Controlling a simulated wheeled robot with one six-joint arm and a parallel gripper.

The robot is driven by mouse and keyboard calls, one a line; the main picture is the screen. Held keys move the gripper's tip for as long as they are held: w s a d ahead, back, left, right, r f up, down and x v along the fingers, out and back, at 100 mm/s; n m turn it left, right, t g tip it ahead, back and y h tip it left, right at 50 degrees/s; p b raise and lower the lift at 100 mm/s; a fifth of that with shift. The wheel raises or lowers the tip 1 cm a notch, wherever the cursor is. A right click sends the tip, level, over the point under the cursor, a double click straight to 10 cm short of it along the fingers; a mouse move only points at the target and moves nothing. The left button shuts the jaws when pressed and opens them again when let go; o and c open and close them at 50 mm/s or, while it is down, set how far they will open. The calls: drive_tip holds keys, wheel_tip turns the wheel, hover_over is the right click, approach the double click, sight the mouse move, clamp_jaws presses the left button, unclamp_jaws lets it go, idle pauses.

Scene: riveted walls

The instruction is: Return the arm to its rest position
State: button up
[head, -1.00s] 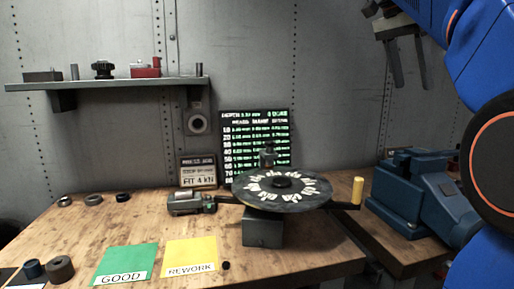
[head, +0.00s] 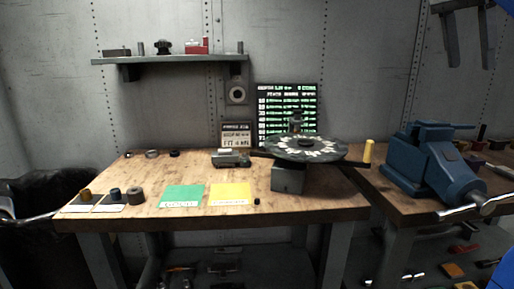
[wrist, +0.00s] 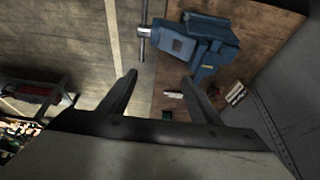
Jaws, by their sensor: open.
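My gripper (head: 467,42) hangs at the upper right of the head view, with its two grey fingers apart and nothing between them. It is raised well above the bench, over the right side near the blue vise. In the wrist view my gripper (wrist: 160,92) also shows open fingers, looking down past the vise (wrist: 205,42) to the wooden bench top and the floor. Most of my arm is outside the head view.
The blue vise (head: 432,160) stands on the right bench. A round dial plate (head: 290,150) with a yellow handle (head: 368,151) stands on the main bench. Green (head: 182,195) and yellow (head: 231,193) mats lie in front. A shelf (head: 170,60) is on the wall. A dark bin (head: 40,190) stands left.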

drive_tip(key=s+a+f+n+t+y, duration=0.1)
drive_tip(key=s+a+f+n, duration=0.4)
drive_tip(key=f, duration=1.1)
drive_tip(key=s+a+f+n+t+y, duration=0.2)
drive_tip(key=s+a+f+n, duration=0.3)
drive_tip(key=f, duration=1.1)
drive_tip(key=s+a+f+n+t+y, duration=0.1)
drive_tip(key=s+a+f+n, duration=0.5)
drive_tip(key=f, duration=1.1)
drive_tip(key=shift+a+n+t+y, duration=0.3)
drive_tip(key=shift+a+n, duration=0.4)
drive_tip(key=shift+a, duration=0.5)
drive_tip(key=shift+r, duration=0.1)
